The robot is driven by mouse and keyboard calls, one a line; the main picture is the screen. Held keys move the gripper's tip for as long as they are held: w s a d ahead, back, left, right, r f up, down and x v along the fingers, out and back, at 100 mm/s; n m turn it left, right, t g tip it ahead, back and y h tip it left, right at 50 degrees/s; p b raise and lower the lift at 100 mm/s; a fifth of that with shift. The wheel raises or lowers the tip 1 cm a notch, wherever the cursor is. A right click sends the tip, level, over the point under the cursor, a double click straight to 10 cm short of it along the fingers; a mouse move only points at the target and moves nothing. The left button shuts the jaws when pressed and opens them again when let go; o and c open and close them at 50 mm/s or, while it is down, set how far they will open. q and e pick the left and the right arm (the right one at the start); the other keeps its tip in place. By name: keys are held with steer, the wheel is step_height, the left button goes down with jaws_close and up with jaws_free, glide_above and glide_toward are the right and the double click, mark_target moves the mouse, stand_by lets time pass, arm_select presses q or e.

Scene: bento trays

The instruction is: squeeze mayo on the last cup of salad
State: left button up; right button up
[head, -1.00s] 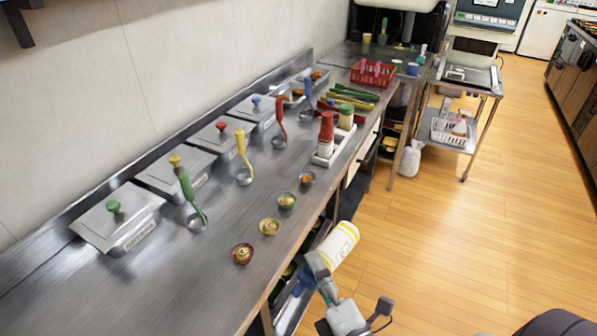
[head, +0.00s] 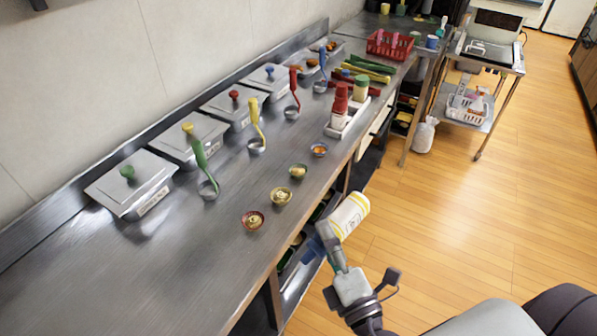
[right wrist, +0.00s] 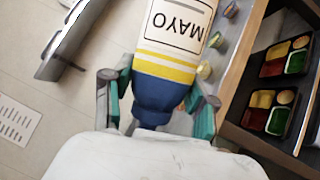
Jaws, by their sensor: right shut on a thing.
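My right gripper (head: 328,238) is shut on the mayo bottle (head: 350,214), off the counter's front edge. The bottle is white with a yellow band and is tilted. In the right wrist view the bottle (right wrist: 175,30) shows its MAYO label, with its blue end between the fingers (right wrist: 158,103). Small cups stand in a row along the counter's front: a red cup (head: 253,220), a yellow cup (head: 281,196), a green cup (head: 298,171) and a blue cup (head: 319,150). The red and yellow cups show pale tops; the blue one's filling looks orange. My left gripper is not in view.
Lidded steel containers (head: 131,186) line the wall, with coloured ladles (head: 207,170) before them. A white caddy (head: 349,124) with a red bottle (head: 340,104) stands beyond the cups. Bento trays (right wrist: 278,90) show below the counter in the right wrist view. The near counter is clear.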

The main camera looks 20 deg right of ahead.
steer(key=w+d+f+m+g+h+p, duration=0.1)
steer(key=w+d+m+g+h+p, duration=0.1)
steer(key=w+d+m+p, duration=0.5)
steer(key=w+d+m+g+h+p, duration=0.1)
steer(key=w+d+m+g+p, duration=0.1)
steer(key=w+d+m+p, duration=0.45)
steer(key=w+d+r+n+g+h+b, duration=0.1)
steer(key=w+d+r+h+b, duration=0.15)
steer(key=w, duration=0.45)
steer(key=w+d+r+h+b, duration=0.1)
steer(key=w+r+h+b, duration=0.15)
steer(key=w, duration=0.45)
steer(key=a+f+n+t+b, duration=0.6)
steer(key=a+n+b, duration=0.1)
steer(key=n+b, duration=0.7)
steer(key=shift+w+a+n+y, duration=0.15)
steer(key=shift+a+n+y, duration=0.2)
steer(key=shift+n, duration=0.9)
